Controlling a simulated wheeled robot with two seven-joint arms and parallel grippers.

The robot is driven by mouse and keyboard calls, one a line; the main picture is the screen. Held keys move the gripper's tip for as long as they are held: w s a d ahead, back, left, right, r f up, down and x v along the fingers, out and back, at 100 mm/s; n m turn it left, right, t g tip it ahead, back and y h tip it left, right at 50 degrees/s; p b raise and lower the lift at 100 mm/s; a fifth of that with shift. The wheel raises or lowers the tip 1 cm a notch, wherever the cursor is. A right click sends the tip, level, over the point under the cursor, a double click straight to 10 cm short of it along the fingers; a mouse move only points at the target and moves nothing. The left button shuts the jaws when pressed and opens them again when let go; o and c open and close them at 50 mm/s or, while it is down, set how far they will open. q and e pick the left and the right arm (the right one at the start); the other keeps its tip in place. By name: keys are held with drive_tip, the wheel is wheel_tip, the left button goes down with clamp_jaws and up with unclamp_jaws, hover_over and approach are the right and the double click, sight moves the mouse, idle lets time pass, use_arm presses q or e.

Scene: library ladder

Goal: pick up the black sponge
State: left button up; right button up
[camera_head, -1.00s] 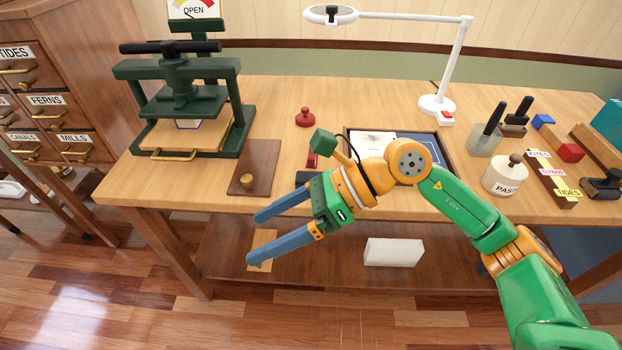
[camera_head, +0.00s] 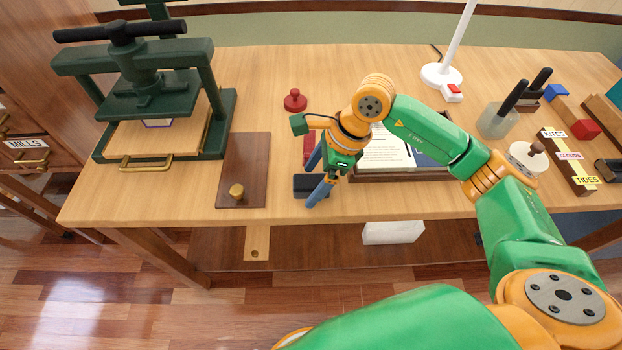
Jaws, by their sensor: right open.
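A small dark block (camera_head: 303,183), which looks like the black sponge, lies near the front edge of the wooden table, just left of my right gripper. My right gripper (camera_head: 311,187) is open and empty, with its blue fingers pointing down and left. One finger is behind the block and the other is at its front right side, partly covering it. I cannot tell whether they touch the block. My left gripper is not in view.
A red block (camera_head: 309,149) stands just behind the dark block. A brown board with a brass knob (camera_head: 237,191) lies to the left, and a green press (camera_head: 150,80) stands beyond it. A framed tray (camera_head: 400,174) with papers is to the right.

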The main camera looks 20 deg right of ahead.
drive_tip(key=shift+w+a+f, duration=0.15)
drive_tip(key=shift+w+f, duration=0.05)
drive_tip(key=shift+f, duration=0.25)
drive_tip(key=shift+s, duration=0.15)
drive_tip(key=c, duration=0.3)
clamp_jaws()
drive_tip(key=shift+r, duration=0.15)
drive_tip(key=shift+r, duration=0.2)
wheel_tip(320, 180, up, 3)
drive_tip(key=s+d+r+b, duration=0.1)
drive_tip(key=s+r, duration=0.8)
drive_tip(key=s, duration=0.5)
drive_tip(key=shift+d+r+b, duration=0.2)
drive_tip(key=shift+d+b, duration=0.1)
drive_tip(key=shift+b, duration=0.05)
